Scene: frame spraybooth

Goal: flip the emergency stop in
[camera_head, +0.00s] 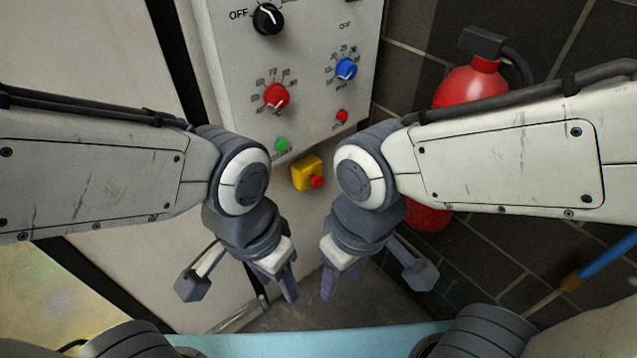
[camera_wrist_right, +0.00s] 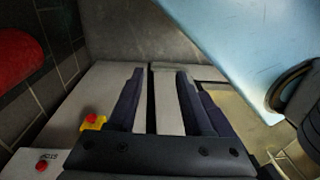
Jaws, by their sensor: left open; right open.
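The emergency stop is a yellow box (camera_head: 306,173) with a red button (camera_head: 317,181), below the control panel. It shows between my two wrists in the head view. The yellow box also shows in the right wrist view (camera_wrist_right: 94,123), left of the fingers. My left gripper (camera_head: 285,290) is open and empty, pointing down, lower than the stop and a little left of it. My right gripper (camera_head: 330,290) is open and empty, pointing down, lower than the stop and a little right of it. Neither gripper touches it.
The control panel (camera_head: 310,75) has a black knob (camera_head: 267,19), a red knob (camera_head: 276,96), a blue knob (camera_head: 346,69), a green button (camera_head: 282,144) and a small red button (camera_head: 342,116). A red fire extinguisher (camera_head: 468,88) stands right, partly behind my right arm.

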